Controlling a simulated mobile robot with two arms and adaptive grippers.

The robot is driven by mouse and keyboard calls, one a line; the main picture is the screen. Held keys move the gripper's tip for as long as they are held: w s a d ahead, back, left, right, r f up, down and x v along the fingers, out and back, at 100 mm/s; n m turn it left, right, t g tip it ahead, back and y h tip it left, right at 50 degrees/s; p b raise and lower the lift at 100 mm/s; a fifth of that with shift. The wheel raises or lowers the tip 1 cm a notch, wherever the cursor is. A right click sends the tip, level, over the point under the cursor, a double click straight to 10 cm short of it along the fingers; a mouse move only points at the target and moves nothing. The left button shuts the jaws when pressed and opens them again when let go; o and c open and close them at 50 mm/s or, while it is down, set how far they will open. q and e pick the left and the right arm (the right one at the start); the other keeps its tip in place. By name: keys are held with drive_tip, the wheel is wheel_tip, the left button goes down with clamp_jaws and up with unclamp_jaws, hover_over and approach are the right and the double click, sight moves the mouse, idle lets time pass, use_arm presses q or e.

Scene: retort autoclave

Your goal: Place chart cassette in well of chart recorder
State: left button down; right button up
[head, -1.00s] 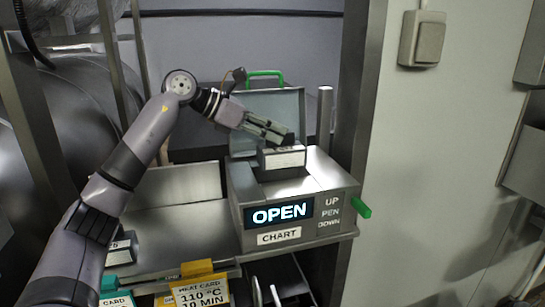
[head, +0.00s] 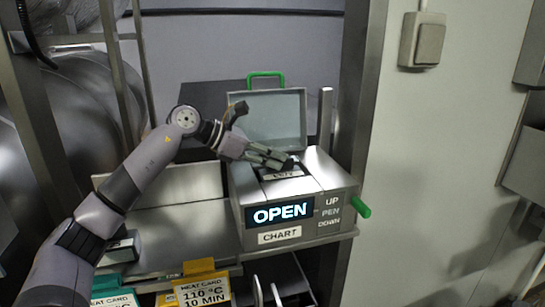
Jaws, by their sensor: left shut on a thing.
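The chart recorder (head: 320,183) is a grey metal box on a shelf, with a lit "OPEN" display and a "CHART" label on its front. Its lid (head: 268,118) with a green handle stands raised at the back. My left gripper (head: 284,162) is shut on the chart cassette (head: 282,174), which sits low in the well in the recorder's top. Only the cassette's upper part and part of its label show. Whether it rests on the well floor is hidden. My right gripper is not in view.
A green lever (head: 361,207) sticks out at the recorder's right side, near the "UP PEN DOWN" marking. Another small labelled block (head: 122,250) stands at the shelf's left. A yellow heat card (head: 203,290) is at the front. A steel post stands right of the recorder.

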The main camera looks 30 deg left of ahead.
use_arm(q)
drive_tip(key=c, duration=1.7)
unclamp_jaws()
drive_tip(key=shift+o, duration=0.2)
drive_tip(key=shift+r, duration=0.1)
drive_tip(key=shift+s+a, duration=0.2)
drive_tip(key=shift+a, duration=0.1)
drive_tip(key=b+v, duration=0.3)
drive_tip(key=v, duration=0.7)
drive_tip(key=shift+s+a+r, duration=0.3)
drive_tip(key=shift+s+r, duration=0.2)
